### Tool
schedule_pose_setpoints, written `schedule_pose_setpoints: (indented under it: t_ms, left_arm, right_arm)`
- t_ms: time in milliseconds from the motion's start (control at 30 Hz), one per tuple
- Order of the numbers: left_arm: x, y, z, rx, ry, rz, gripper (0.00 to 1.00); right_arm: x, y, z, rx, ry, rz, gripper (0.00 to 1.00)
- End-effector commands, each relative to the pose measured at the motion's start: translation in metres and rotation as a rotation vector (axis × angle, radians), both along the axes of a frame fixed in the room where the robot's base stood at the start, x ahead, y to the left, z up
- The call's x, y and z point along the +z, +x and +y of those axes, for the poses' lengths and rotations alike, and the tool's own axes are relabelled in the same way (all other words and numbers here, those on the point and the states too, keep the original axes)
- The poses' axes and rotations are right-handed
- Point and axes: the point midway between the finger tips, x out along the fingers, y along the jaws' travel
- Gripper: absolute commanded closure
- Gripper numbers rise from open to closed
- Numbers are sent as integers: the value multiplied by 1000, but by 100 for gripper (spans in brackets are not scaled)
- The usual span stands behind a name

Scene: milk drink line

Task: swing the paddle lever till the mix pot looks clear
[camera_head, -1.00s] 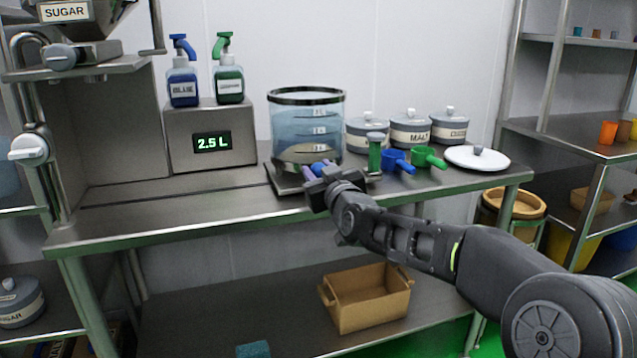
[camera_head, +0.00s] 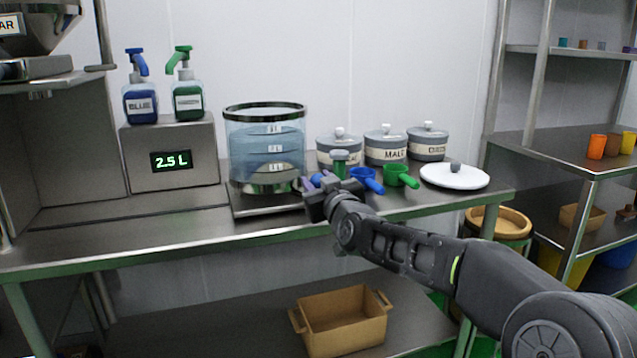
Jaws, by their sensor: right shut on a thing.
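The mix pot (camera_head: 265,140) is a clear bluish vessel with a dark rim and level marks. It stands on a metal base plate (camera_head: 262,208) on the bench. Its contents look bluish and see-through, with a pale layer and a dark band at the bottom. My right gripper (camera_head: 314,184) is just right of the pot's foot, its purple fingertips shut around a small blue part that looks like the paddle lever's handle. The fingers and hand hide most of it. I cannot make out the paddle inside the pot. My left gripper is out of view.
A 2.5 L display box (camera_head: 171,161) carries blue and green pump bottles.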

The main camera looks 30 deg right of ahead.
Motion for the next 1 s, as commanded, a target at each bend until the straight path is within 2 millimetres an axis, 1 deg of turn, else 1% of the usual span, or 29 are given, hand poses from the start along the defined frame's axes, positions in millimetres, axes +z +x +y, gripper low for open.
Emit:
schedule_pose_setpoints:
  t_ms: [433, 467, 500, 700, 1000]
  left_arm:
    - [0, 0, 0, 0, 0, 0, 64]
    - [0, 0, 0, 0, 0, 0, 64]
    - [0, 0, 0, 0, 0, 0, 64]
    - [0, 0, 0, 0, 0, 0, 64]
    - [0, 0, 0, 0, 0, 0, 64]
  right_arm:
    - [1, 0, -2, -4, -1, -3, 100]
    - [1, 0, -2, -4, -1, -3, 63]
    - [1, 0, -2, -3, -1, -2, 60]
    - [1, 0, -1, -2, 0, -1, 45]
    - [1, -2, 0, -1, 0, -1, 45]
